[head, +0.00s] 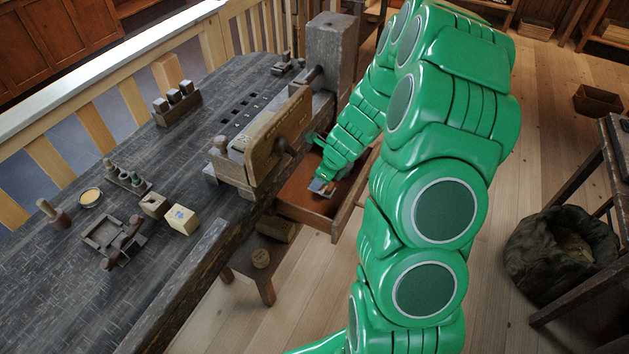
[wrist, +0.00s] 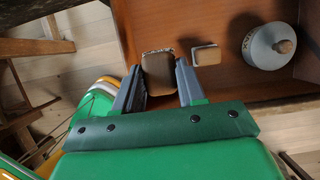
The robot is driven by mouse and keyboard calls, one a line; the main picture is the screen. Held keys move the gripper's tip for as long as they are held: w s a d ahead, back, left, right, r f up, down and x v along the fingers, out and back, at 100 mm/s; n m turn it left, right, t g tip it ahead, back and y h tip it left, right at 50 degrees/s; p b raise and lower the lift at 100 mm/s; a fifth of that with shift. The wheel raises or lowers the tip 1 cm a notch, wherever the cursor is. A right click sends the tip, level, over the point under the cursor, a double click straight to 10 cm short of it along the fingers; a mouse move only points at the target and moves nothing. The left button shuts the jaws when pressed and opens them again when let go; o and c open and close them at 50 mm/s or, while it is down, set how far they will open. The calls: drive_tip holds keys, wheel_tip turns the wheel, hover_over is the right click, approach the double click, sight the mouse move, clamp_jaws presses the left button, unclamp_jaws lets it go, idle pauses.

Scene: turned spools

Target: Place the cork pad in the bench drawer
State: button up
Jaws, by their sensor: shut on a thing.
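The bench drawer (head: 303,207) is pulled out from the bench's side, its reddish-brown inside showing. It fills the upper part of the wrist view (wrist: 222,85). My gripper (head: 321,186) reaches down into or just over the drawer. In the wrist view my gripper (wrist: 160,72) is shut on a small brown block-like piece with a pale edge, which looks like the cork pad (wrist: 158,73). The pad lies between the two fingers, over the drawer; I cannot tell whether it touches the floor of the drawer. In the head view the pad is mostly hidden by my gripper.
In the drawer, a small tan block (wrist: 206,55) and a round grey lidded pot (wrist: 268,47) with a wooden knob sit right of the pad. The bench (head: 190,240) holds blocks, a vise-like wooden board (head: 275,140) and small tools. A dark sack (head: 562,250) stands at right.

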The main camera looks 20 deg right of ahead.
drive_tip(key=shift+f, duration=5.7)
drive_tip(key=shift+f, duration=0.15)
drive_tip(key=o, duration=1)
drive_tip(key=shift+o, duration=0.2)
